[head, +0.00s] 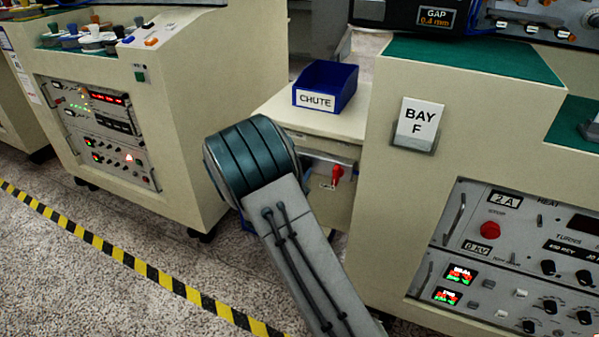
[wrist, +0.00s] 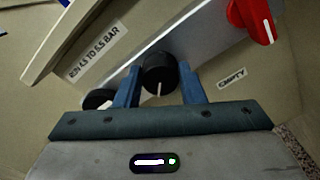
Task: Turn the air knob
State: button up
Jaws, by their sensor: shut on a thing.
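The air knob is a black round knob (wrist: 159,72) with a pale line on its face, on a grey metal panel in the wrist view. My gripper (wrist: 160,90) has its two blue fingers on either side of this knob, shut on it. The pale line points down toward the gripper's palm. In the head view my arm hides the knob and the gripper.
A red handle (wrist: 252,20) with a white line is on the same panel, and it also shows in the head view (head: 337,174). An "empty" label (wrist: 231,78) lies right of the fingers. A blue chute bin (head: 325,86) stands on the ledge above. Cabinets flank this ledge closely.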

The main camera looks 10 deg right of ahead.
dwell(0.3)
jog(key=o, duration=1)
jog(key=shift+s, duration=0.1)
jog(key=p+v, duration=0.2)
jog(key=v, duration=1.1)
jog(key=shift+s+a, duration=0.3)
